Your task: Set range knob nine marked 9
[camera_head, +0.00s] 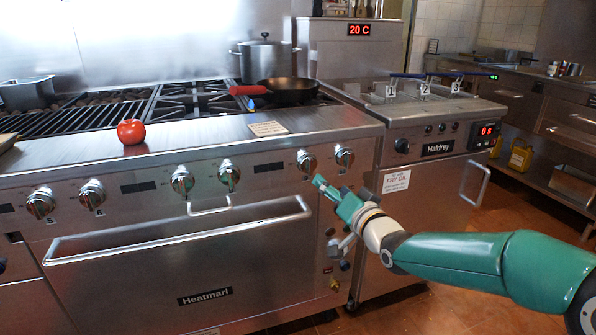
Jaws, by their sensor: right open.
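The number labels are too small to read, so I cannot tell for certain which is marked 9. Two knobs sit at the right end, an inner one (306,162) and an outer one (345,157). My right gripper (323,186) is open and empty, in front of the panel. Its tip appears just below and right of the inner knob, with a small gap in the picture. My left gripper is not in view.
An oven handle (180,228) and a smaller handle (208,207) stick out below the knobs. A tomato (131,132) sits on the front ledge, and a red-handled pan (288,90) on the burners. The fryer (430,147) stands to the right.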

